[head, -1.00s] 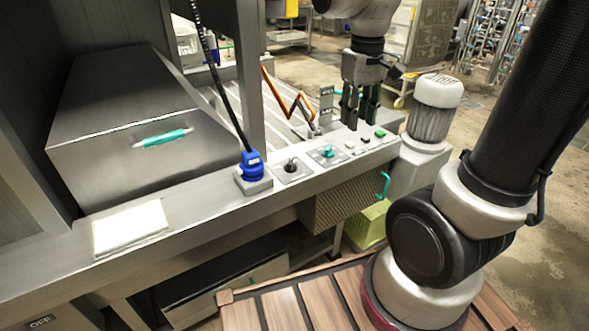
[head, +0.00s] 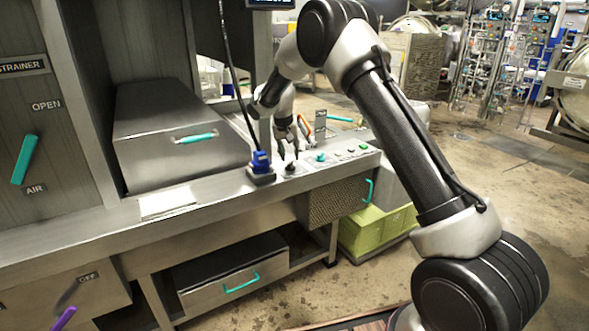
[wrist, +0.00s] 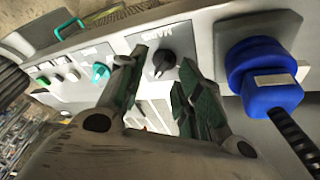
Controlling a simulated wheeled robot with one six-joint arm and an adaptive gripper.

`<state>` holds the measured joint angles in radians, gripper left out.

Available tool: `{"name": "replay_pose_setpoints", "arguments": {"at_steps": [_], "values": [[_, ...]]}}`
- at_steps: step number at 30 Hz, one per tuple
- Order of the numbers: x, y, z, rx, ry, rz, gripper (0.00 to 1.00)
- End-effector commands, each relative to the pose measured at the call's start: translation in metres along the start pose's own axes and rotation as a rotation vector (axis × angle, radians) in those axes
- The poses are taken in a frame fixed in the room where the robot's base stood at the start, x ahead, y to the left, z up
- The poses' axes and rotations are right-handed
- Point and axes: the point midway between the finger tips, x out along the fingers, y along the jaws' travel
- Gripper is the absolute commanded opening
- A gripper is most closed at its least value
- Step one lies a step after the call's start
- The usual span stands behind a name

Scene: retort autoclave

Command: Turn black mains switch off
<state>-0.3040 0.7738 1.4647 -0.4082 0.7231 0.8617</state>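My gripper (head: 291,150) is above the switch, pointing down. In the wrist view my gripper (wrist: 161,60) is open, one fingertip on either side of the knob. Nothing is held. I cannot tell whether either finger touches the knob.
A blue plug (head: 261,163) with a black cable stands close beside the switch; the plug (wrist: 264,75) also shows in the wrist view. On the other side are a teal knob (head: 320,157) and several push buttons (head: 351,151). A steel box (head: 180,135) stands behind the ledge.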

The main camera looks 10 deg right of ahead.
Motion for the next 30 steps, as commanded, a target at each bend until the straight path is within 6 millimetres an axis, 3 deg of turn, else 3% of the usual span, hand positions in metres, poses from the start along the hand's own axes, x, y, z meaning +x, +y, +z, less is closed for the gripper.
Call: {"name": "replay_pose_setpoints", "arguments": {"at_steps": [3, 11, 24, 30], "values": [[-0.009, -0.006, -0.017, 0.082, 0.042, -0.021, 0.34], [-0.008, -0.009, -0.021, 0.197, 0.055, -0.034, 0.34], [0.056, -0.01, -0.024, 0.206, 0.054, -0.034, 0.34], [0.069, -0.011, -0.024, 0.205, 0.055, -0.035, 0.34]]}}
